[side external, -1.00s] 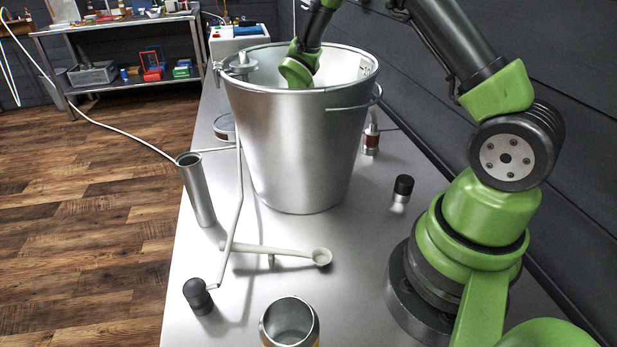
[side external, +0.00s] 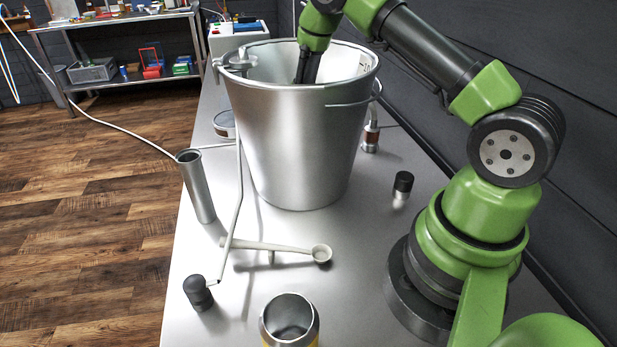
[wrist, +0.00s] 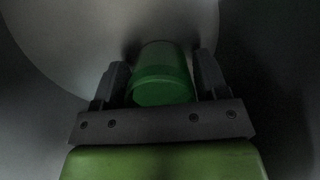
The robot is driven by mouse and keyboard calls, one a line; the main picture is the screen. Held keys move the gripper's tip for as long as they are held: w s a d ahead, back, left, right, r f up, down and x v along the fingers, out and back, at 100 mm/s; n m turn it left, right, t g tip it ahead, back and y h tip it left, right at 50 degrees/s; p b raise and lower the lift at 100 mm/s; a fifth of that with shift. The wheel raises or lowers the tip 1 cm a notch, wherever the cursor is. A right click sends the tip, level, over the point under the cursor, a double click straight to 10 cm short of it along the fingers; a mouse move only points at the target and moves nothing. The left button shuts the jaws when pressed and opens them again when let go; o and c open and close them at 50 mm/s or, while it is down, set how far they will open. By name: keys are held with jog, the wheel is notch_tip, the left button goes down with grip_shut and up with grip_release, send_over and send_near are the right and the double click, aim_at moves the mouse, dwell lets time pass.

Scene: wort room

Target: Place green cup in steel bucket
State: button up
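The steel bucket (side external: 300,150) stands upright on the bench in the side external view. My gripper (side external: 305,75) reaches down over its rim, and its fingertips are hidden behind the bucket wall. In the wrist view, the green cup (wrist: 160,75) shows inside the bucket, in line with the space between the two fingers of my gripper (wrist: 165,65). The fingers look open, with narrow dark gaps beside the cup. The wrist picture is dark, and the cup's footing is hidden. The side external view does not show the cup.
A metal tube (side external: 196,187) stands left of the bucket. A pale spoon (side external: 285,249), a black-capped jar (side external: 402,188), a black knob (side external: 198,293) and an open metal cup (side external: 289,320) are on the bench in front.

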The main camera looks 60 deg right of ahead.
jog(key=r, duration=0.4)
jog(key=a+r, duration=0.1)
jog(key=r, duration=0.7)
jog(key=shift+w+a+r, duration=0.15)
jog(key=shift+w+a, duration=0.05)
